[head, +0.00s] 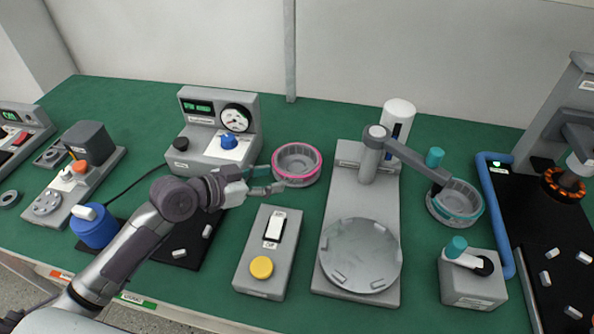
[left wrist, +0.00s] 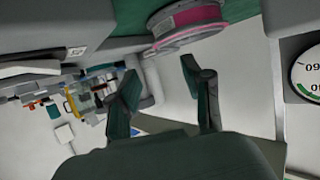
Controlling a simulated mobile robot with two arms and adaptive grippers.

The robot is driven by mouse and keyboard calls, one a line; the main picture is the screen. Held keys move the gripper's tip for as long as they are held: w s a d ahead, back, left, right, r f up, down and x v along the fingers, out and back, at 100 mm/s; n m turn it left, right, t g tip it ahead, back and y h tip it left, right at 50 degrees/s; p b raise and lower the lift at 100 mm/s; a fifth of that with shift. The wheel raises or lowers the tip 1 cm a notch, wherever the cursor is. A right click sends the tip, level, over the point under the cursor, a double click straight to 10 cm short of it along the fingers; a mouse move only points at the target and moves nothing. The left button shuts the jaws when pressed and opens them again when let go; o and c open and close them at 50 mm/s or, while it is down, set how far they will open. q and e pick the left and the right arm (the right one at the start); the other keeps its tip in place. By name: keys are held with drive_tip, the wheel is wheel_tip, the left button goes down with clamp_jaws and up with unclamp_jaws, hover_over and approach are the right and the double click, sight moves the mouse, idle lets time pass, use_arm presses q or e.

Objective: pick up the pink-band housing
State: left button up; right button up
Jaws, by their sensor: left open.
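The pink-band housing (head: 297,174) is a round grey open-topped ring with a pink band, standing on the green table in the head view. In the left wrist view the housing (left wrist: 188,20) shows at the top, partly cut off, beyond the fingertips. My left gripper (head: 268,180) is open just left of the housing, with its fingers pointing at the housing's left side. In the left wrist view the open fingers (left wrist: 160,78) have nothing between them. Whether a fingertip touches the housing I cannot tell. My right gripper is not in view.
A gauge box with a blue knob (head: 229,141) stands behind my left gripper. A switch box with a yellow button (head: 262,267) is in front. A grey station with a swing arm and round plate (head: 360,255) stands to the right. A teal-band housing (head: 455,202) is further right.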

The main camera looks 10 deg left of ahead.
sight(299, 165)
use_arm(q)
drive_tip(key=p+x, duration=0.1)
drive_tip(key=x, duration=1.1)
drive_tip(key=shift+w+d, duration=0.25)
drive_tip(key=shift+d, duration=0.1)
drive_tip(key=shift+c, duration=0.2)
clamp_jaws()
